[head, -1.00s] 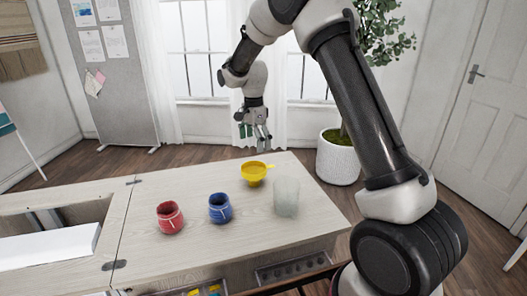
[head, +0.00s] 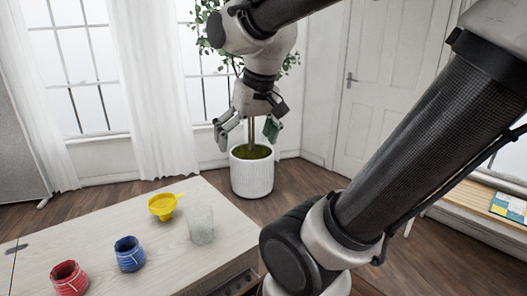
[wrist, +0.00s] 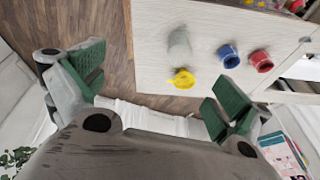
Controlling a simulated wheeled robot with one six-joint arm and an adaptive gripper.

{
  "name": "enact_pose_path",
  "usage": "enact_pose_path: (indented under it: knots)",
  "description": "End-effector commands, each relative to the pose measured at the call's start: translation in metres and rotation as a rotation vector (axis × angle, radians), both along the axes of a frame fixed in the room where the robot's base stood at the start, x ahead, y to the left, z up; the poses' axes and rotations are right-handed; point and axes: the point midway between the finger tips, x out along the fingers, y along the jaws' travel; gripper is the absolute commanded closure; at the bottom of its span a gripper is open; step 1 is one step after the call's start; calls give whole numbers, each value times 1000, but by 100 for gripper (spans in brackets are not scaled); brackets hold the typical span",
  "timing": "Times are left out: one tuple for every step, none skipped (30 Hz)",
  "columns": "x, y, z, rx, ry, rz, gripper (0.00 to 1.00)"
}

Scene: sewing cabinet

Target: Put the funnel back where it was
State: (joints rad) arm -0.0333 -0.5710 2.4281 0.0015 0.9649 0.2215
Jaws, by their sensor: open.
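The yellow funnel (head: 162,206) is on the pale wooden cabinet top (head: 92,222), near its back edge, with its wide mouth up. What is under its cone is not clear. It also shows in the wrist view (wrist: 182,80), beyond and between my fingers. My gripper (head: 247,132) is open and empty. In the head view it hangs above and to the right of the funnel, in front of the potted plant. In the wrist view its green-padded fingers (wrist: 157,86) are spread wide, well apart from the funnel.
A clear, frosted cup (head: 201,224) stands right of the funnel. A blue jar (head: 129,254) and a red jar (head: 69,279) stand in front and to the left. A white planter (head: 252,172) stands on the floor beyond the cabinet.

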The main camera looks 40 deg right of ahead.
Motion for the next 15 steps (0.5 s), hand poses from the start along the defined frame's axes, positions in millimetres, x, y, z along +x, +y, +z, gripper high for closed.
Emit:
enact_pose_path:
  knots:
    - [-17, -3, -3, -18, -21, 41, 0]
    - [-25, -5, -5, -29, -29, 69, 0]
    - [-34, -6, -8, -42, -38, 100, 0]
    - [-40, -7, -10, -50, -43, 120, 0]
    - [-44, -7, -11, -57, -48, 135, 0]
    - [-49, -8, -13, -64, -52, 151, 0]
    - [-51, -8, -14, -68, -54, 161, 0]
    - [-52, -8, -15, -71, -56, 166, 0]
    - [-54, -9, -15, -73, -56, 172, 0]
    - [-54, -9, -15, -74, -57, 174, 0]
    - [-54, -9, -16, -74, -57, 175, 0]
    - [-54, -9, -16, -74, -56, 175, 0]
    - [-54, -9, -15, -74, -56, 175, 0]
    - [-54, -9, -15, -74, -56, 175, 0]
    - [-54, -9, -15, -74, -56, 174, 0]
